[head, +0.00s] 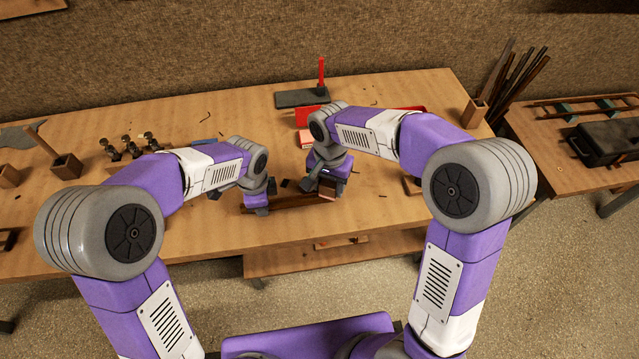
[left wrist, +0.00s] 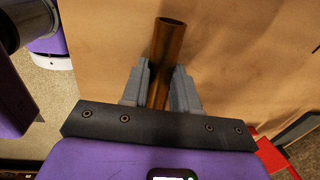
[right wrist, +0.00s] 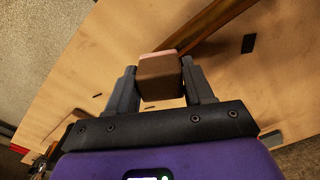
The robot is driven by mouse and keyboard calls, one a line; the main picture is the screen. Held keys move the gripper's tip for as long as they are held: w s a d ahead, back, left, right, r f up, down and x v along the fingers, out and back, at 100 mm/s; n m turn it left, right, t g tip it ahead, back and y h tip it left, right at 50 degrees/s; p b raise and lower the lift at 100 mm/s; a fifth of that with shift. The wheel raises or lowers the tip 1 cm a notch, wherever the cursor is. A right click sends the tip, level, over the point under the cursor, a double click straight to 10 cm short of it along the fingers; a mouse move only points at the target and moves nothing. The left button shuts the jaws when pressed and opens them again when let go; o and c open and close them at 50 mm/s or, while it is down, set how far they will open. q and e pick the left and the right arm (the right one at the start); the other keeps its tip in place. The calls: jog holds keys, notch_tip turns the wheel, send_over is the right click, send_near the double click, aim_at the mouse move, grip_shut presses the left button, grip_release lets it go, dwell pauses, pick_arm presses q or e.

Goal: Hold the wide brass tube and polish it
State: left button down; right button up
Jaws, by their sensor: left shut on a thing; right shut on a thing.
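The wide brass tube (left wrist: 168,45) is between the fingers of my left gripper (left wrist: 160,88), with its open end sticking out past them. In the head view the tube (head: 285,203) lies low along the front of the bench, dark brown. My right gripper (right wrist: 162,85) is shut on a brown block with a paler pink top (right wrist: 160,78). In the right wrist view the tube (right wrist: 212,25) runs behind the block's upper edge; I cannot tell whether they touch. In the head view my left gripper (head: 257,197) and right gripper (head: 325,185) are close together, partly hidden by their wrists.
A red tray (head: 405,109) and a grey plate (head: 302,97) with a red post stand at the back. Wooden holders (head: 66,166) and small metal parts (head: 128,145) are at the left. A side table (head: 560,125) holds a black case (head: 610,140).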

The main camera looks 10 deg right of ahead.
jog(key=shift+d+f, duration=0.15)
jog(key=shift+d, duration=0.05)
jog(key=shift+a, duration=0.1)
jog(key=shift+a, duration=0.9)
jog(key=shift+a+r, duration=0.2)
jog(key=shift+a, duration=2.7)
jog(key=shift+r, duration=0.1)
jog(key=shift+r, duration=0.7)
jog(key=shift+d+r, duration=0.1)
jog(key=shift+r, duration=2.15)
